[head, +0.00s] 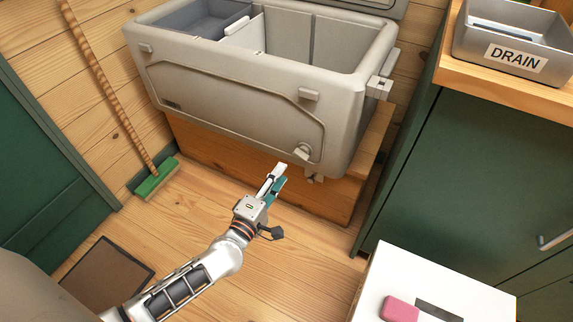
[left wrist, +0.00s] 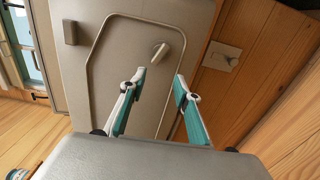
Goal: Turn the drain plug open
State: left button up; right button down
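The drain plug (head: 302,152) is a small pale knob low on the right of the grey cooler's front (head: 220,105). In the left wrist view the plug (left wrist: 160,53) looks like a short slanted handle, just beyond the fingertips. My left gripper (head: 279,172) is in front of the cooler, a little below and left of the plug. In the left wrist view my left gripper (left wrist: 160,77) has its teal fingers apart with nothing between them. It looks apart from the plug. My right gripper is not in view.
The cooler stands open on a wooden base (head: 225,150). A grey tray marked DRAIN (head: 478,52) sits on the right counter. A white box with a pink block (head: 400,309) is at the lower right. A broom (head: 155,180) leans at the left.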

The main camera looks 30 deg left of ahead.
pick_arm(q)
jog(key=shift+s, duration=1.05)
